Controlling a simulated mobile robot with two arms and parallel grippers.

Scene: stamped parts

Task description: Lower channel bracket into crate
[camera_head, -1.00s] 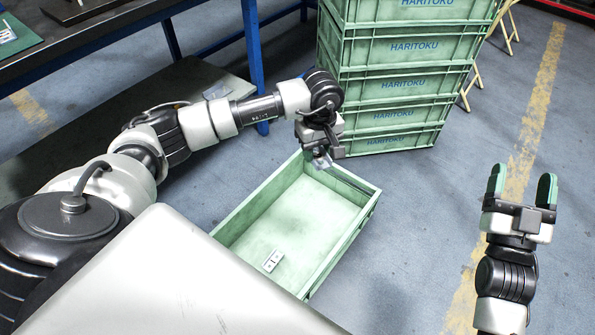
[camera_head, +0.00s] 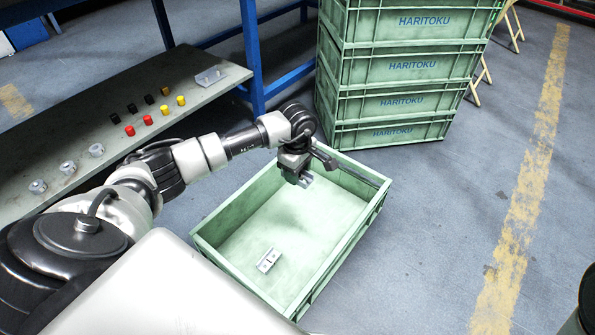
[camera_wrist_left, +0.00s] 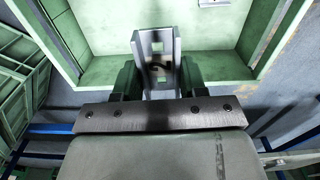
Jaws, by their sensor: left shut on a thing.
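My left gripper (camera_head: 299,173) is over the far left part of the green crate (camera_head: 325,225), pointing down. It is shut on a grey metal channel bracket (camera_head: 306,180). In the left wrist view the bracket (camera_wrist_left: 157,50), a U-shaped channel with holes in its web, sits between the two dark fingers. The crate floor (camera_wrist_left: 215,42) shows beyond it. The bracket appears above the floor; its exact height is unclear. Another small metal bracket (camera_head: 268,260) lies on the crate floor towards the near side.
A stack of green crates (camera_head: 392,100) stands just behind the open crate. On the left, a low grey shelf (camera_head: 70,125) carries small black, red, yellow and grey parts and a clear box (camera_head: 209,77). The floor to the right is clear.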

